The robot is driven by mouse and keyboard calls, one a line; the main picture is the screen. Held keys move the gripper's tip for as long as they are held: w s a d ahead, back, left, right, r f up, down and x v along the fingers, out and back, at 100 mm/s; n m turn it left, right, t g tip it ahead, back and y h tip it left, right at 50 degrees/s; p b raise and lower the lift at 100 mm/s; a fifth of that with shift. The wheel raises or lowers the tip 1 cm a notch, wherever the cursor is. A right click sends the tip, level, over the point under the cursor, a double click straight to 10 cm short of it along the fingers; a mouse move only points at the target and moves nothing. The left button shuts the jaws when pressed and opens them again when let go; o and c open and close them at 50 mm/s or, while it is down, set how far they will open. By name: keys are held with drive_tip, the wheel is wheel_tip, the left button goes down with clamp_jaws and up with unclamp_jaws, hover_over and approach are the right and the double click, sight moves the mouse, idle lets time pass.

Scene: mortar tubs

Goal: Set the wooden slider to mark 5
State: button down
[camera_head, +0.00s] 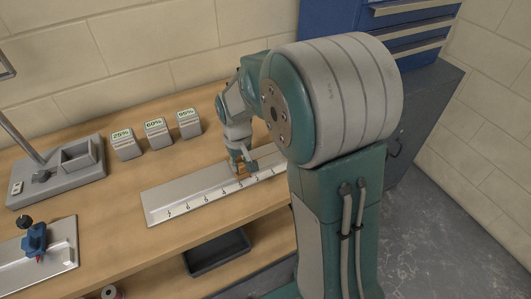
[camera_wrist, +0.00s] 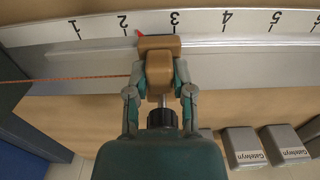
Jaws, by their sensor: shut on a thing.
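The wooden slider (camera_wrist: 159,62) sits on a pale metal rail (camera_wrist: 240,46) with a numbered scale. Its red pointer (camera_wrist: 139,33) stands between marks 2 and 3, nearer 2, in the wrist view. Mark 5 (camera_wrist: 276,20) lies further right along the scale there. My gripper (camera_wrist: 160,82) is shut on the slider's knob, one finger on each side. In the head view the rail (camera_head: 190,195) lies on the bench, and my gripper (camera_head: 241,167) is over the slider, which is partly hidden by the fingers and arm.
A reddish cord (camera_wrist: 85,79) runs left from the slider. Several grey labelled boxes (camera_head: 157,134) stand behind the rail. A grey fixture with a post (camera_head: 60,177) and a plate with a blue clamp (camera_head: 35,242) are at left. A dark tray (camera_head: 217,252) sits below the bench edge.

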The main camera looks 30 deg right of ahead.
drive_tip(key=a, duration=1.3)
drive_tip(key=shift+s+a+f, duration=0.1)
drive_tip(key=shift+s+a, duration=0.25)
drive_tip(key=shift+c, duration=2.4)
unclamp_jaws()
drive_tip(key=shift+w, duration=0.1)
wheel_tip(320, 180, up, 12)
